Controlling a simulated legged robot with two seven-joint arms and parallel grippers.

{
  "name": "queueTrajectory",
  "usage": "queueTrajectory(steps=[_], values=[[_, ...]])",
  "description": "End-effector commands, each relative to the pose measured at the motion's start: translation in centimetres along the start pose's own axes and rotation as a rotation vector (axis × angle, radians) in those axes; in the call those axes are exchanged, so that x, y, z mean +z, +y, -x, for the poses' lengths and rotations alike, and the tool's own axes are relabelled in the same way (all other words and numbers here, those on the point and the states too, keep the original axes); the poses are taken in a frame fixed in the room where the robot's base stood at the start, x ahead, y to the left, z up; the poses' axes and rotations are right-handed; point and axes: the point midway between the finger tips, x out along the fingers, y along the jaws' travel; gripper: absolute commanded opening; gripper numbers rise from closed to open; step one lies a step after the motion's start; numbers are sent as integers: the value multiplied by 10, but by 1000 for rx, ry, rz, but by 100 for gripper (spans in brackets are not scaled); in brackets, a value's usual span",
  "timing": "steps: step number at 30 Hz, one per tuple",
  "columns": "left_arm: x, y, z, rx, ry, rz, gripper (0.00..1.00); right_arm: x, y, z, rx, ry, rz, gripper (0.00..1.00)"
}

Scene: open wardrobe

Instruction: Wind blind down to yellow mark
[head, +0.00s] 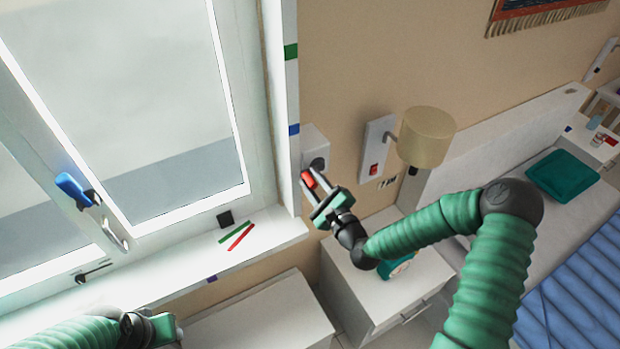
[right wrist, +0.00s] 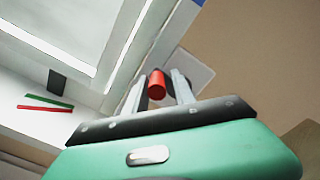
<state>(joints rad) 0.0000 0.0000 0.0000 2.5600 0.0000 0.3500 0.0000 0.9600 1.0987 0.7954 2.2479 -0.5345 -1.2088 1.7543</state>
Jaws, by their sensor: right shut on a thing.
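The red crank knob (head: 308,179) is at the white winder box (head: 312,142) on the wall right of the window. My right gripper (head: 314,186) is shut on the knob. In the right wrist view the red knob (right wrist: 157,84) sits between the two fingers. A pale area, seemingly the blind (head: 115,85), covers the upper part of the window; a darker grey band shows below it. The frame edge carries a green mark (head: 290,51) and a blue mark (head: 293,129). I see no yellow mark. My left gripper (head: 166,329) is low at the left, its fingers unclear.
A red strip and a green strip (head: 236,233) lie on the windowsill beside a small dark block (head: 225,218). A blue window handle (head: 75,188) sticks out. A wall lamp (head: 427,136) and a white cabinet (head: 375,295) are close to my right arm.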

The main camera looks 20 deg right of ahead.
Motion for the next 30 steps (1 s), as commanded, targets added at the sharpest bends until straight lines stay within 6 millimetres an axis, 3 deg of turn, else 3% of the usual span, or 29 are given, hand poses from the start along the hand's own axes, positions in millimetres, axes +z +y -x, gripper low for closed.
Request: queueTrajectory(steps=[7, 17, 24, 30], values=[[-3, 0, 14, 0, 0, 0, 40, 7, -17, 0, -8, 4, 1, 16], [-3, 0, 14, 0, 0, 0, 40, 7, -15, 0, -2, 3, 0, 16], [-7, 0, 29, 0, 0, 0, 40, 13, -35, 0, -4, 2, 1, 16], [-7, 0, 28, 0, 0, 0, 40, 12, -35, 0, -1, 0, 0, 16]])
